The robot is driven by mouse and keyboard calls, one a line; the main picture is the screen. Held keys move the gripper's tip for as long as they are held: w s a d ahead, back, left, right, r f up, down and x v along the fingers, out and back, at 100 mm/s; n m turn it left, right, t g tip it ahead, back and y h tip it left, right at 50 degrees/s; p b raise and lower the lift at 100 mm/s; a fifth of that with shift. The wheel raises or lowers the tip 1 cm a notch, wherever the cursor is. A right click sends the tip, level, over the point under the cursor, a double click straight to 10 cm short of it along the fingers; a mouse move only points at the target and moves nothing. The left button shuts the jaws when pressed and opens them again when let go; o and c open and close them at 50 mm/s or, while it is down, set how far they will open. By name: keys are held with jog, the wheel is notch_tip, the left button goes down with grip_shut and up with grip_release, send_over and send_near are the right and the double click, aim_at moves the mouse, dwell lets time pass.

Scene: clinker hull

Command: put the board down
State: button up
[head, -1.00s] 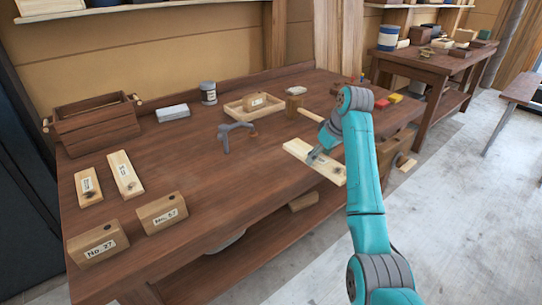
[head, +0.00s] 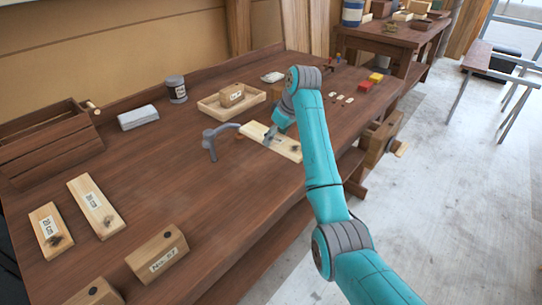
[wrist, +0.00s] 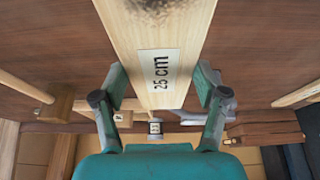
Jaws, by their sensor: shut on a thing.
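The board (head: 288,149) is pale wood with a dark knot mark and a white label, which reads 25 cm in the wrist view (wrist: 185,25). My gripper (head: 272,133) is shut on this board, with one finger at each long edge in the wrist view (wrist: 160,90). The board lies about flat over the workbench (head: 185,130), just right of the grey metal holdfast (head: 210,147). I cannot tell whether its underside touches the bench top. My arm hides part of the area behind it.
Two labelled boards, a short one (head: 47,222) and a longer one (head: 90,200), lie at left. A block marked No. 57 (head: 150,245) is near the front edge. A tray (head: 212,110) with a block, a jar (head: 176,92) and a crate (head: 50,145) stand behind. The bench's left middle is clear.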

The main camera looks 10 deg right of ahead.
aim_at(283, 142)
notch_tip(283, 142, down, 8)
jog(key=shift+f, duration=0.1)
dwell(0.4)
jog(key=o, duration=1.2)
jog(key=shift+o, duration=0.2)
jog(key=v, duration=1.2)
